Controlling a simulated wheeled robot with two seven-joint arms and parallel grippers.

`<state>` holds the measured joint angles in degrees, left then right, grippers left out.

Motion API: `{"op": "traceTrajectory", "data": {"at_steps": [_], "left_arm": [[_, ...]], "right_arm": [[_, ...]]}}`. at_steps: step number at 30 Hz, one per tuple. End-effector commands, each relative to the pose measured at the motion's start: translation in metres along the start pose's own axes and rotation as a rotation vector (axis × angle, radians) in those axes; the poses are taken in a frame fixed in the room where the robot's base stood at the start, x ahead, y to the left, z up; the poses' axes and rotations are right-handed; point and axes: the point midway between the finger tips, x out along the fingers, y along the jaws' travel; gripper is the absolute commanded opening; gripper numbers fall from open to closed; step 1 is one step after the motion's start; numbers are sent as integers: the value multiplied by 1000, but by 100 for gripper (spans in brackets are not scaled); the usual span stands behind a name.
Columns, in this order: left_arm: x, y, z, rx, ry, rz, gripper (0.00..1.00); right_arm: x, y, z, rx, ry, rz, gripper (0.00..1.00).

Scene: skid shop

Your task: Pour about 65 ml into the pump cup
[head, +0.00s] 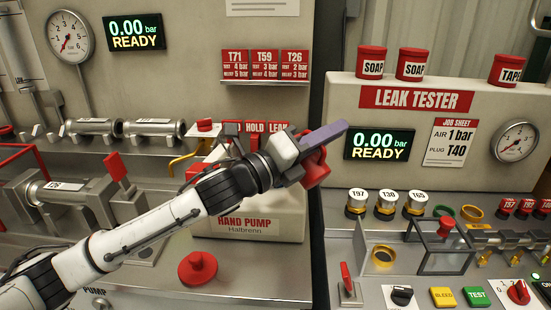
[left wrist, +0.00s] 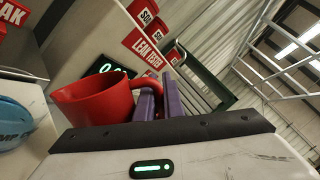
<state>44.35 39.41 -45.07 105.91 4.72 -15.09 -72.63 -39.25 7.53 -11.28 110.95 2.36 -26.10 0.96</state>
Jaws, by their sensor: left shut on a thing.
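My left gripper (head: 312,143) has purple fingers and is shut on the handle of a red jug (head: 317,168). The jug is held in the air in front of the grey hand pump (head: 250,226), near its right end. In the left wrist view the red jug (left wrist: 95,100) has its open rim showing; the liquid inside cannot be seen, nor can I tell how far it tilts. A blue round thing with partly cut-off lettering (left wrist: 14,122) lies at the left edge there. My right gripper is out of view.
A red knobbed lid (head: 198,268) lies on the bench before the pump. The leak tester (head: 340,110), with its READY display, stands at the right. Several fittings and a yellow BLEED button (head: 443,297) fill the right bench. Metal cylinders (head: 155,128) lie at the left.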

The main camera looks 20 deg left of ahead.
Motion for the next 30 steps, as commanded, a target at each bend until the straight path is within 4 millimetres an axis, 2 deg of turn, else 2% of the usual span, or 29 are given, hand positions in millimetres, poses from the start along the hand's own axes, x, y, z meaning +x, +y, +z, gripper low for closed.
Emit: {"op": "traceTrajectory", "data": {"at_steps": [5, 12, 15, 21, 30], "left_arm": [[-1, 4, -11, 104, 22, 2, 0], [-3, 16, -41, 351, 71, 0, 0], [-2, 11, -54, 448, 91, -3, 0], [-1, 7, -81, 656, 132, -4, 0], [-3, 16, -112, 911, 181, -4, 0]], "right_arm": [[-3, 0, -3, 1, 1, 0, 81], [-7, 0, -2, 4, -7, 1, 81], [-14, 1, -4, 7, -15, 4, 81], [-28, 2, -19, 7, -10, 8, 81], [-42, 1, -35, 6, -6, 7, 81]]}}
